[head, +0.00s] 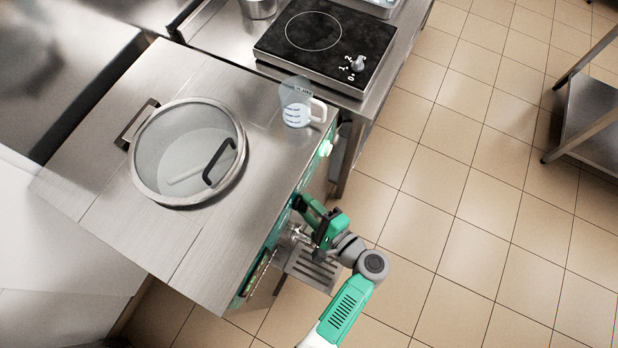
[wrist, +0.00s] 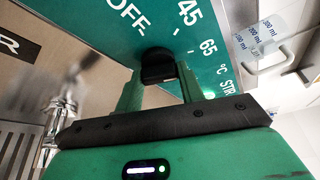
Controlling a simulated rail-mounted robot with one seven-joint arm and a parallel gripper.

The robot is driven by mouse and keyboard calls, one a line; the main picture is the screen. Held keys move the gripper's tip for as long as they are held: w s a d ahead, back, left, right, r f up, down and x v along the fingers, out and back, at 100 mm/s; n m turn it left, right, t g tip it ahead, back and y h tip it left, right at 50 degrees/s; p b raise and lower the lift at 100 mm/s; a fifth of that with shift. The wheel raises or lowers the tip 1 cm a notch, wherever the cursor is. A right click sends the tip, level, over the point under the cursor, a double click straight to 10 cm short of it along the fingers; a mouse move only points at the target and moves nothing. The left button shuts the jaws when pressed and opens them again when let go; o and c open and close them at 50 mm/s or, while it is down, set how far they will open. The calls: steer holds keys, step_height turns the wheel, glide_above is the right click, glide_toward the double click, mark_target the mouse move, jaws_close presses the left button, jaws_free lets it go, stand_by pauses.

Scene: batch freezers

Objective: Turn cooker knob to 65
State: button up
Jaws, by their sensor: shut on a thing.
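The black cooker knob (wrist: 157,66) sits on the green front panel (wrist: 110,22) in the wrist view.
A metal tap and drip tray (head: 313,270) stick out beside my gripper. A glass-lidded pot opening (head: 187,150) and a measuring jug (head: 297,103) are on the cooker top. A black hob (head: 325,40) stands behind.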

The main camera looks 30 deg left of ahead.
steer(key=o, duration=1)
steer(key=v, duration=0.7)
steer(key=shift+s+d, duration=0.2)
steer(key=shift+d, duration=0.15)
